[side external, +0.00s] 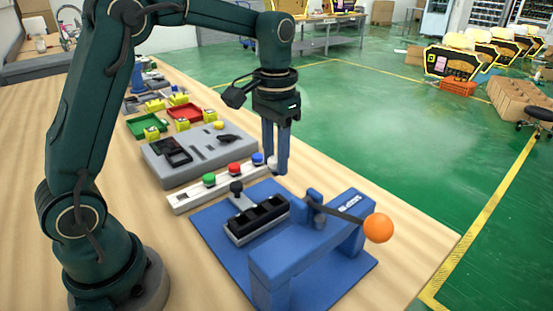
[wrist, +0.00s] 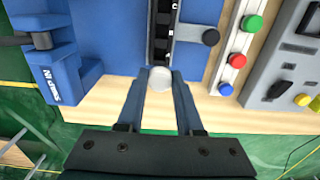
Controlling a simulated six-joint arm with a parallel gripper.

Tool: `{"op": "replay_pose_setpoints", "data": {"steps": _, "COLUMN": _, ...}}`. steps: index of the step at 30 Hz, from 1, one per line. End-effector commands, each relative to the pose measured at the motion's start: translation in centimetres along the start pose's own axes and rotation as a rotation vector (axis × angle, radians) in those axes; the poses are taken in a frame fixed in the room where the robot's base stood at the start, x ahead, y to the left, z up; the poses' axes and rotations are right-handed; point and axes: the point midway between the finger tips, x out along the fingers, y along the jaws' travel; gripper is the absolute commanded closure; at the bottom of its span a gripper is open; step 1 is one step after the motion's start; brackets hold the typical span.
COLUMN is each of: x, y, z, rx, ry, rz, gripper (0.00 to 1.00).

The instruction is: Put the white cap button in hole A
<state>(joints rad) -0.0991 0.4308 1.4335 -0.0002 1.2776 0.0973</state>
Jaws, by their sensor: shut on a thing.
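My gripper (side external: 277,168) points down, shut on the white cap button (wrist: 159,78). The wrist view shows the button between the fingertips (wrist: 161,84); in the side view it is mostly hidden by the fingers. The black block with holes (side external: 258,218) stands on the blue base plate (side external: 212,226). In the wrist view the black block (wrist: 162,20) lies just above the button, with small white letters along its edge; a C is legible at the top. In the side view the gripper is beyond the block's far end, above table level.
A white strip (side external: 181,202) holds green (side external: 209,180), red (side external: 234,168) and blue (side external: 257,159) buttons close beside the gripper. A blue press frame (side external: 310,243) with a lever and orange ball (side external: 378,228) stands at the right. A grey panel (side external: 160,168) lies behind.

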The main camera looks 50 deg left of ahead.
Motion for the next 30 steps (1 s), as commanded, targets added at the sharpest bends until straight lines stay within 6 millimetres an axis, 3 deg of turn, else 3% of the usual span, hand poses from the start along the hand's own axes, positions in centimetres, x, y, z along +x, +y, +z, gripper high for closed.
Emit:
{"op": "replay_pose_setpoints", "data": {"steps": 21, "x": 5.7, "y": 0.0, "z": 0.1, "rx": 0.003, "ry": -0.001, "rz": 0.001, "gripper": 1.00}}
{"op": "replay_pose_setpoints", "data": {"steps": 30, "x": 6.4, "y": 0.0, "z": 0.0, "rx": 0.002, "ry": 0.000, "rz": 0.000, "gripper": 1.00}}
